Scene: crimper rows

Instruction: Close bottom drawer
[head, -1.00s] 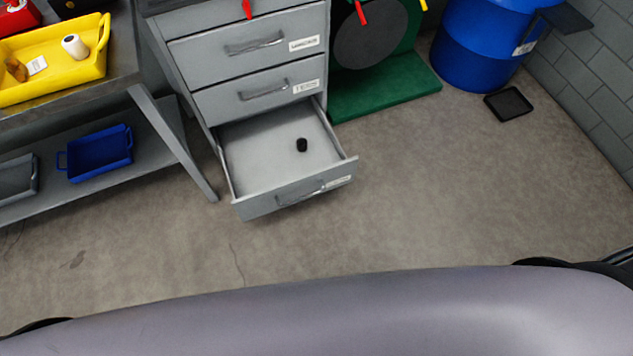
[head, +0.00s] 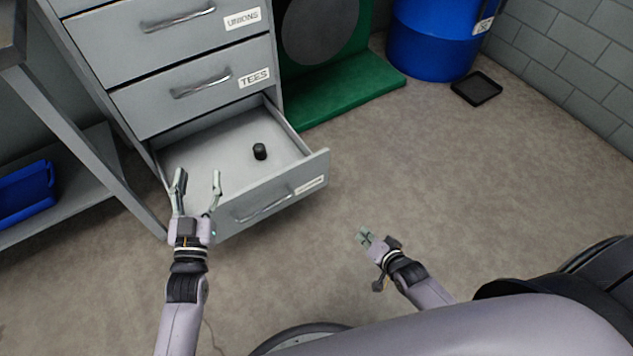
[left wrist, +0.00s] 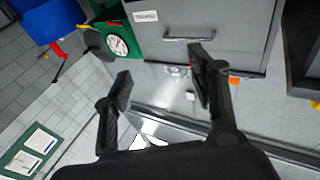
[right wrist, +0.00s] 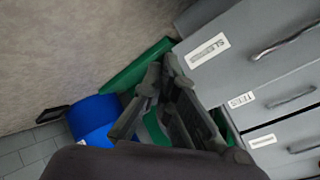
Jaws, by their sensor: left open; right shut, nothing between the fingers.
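The bottom drawer (head: 240,190) of the grey cabinet is pulled out in the head view, with a small black cylinder (head: 260,151) inside. Its front panel has a bar handle (head: 262,207) and a white label; the front also shows in the right wrist view (right wrist: 235,75). My left gripper (head: 198,174) is open and empty at the drawer's left front corner, its fingers overlapping the drawer in the picture; contact cannot be told. My right gripper (head: 364,235) is shut and empty, apart from the drawer, to the right of its front.
Closed drawers labelled TEES (head: 200,90) and UNIONS (head: 165,35) are above. A green stand (head: 350,88), blue barrel (head: 435,45) and black tray (head: 476,88) stand at the back right. A bench leg (head: 90,150) is left of the cabinet. Floor right of the drawer is clear.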

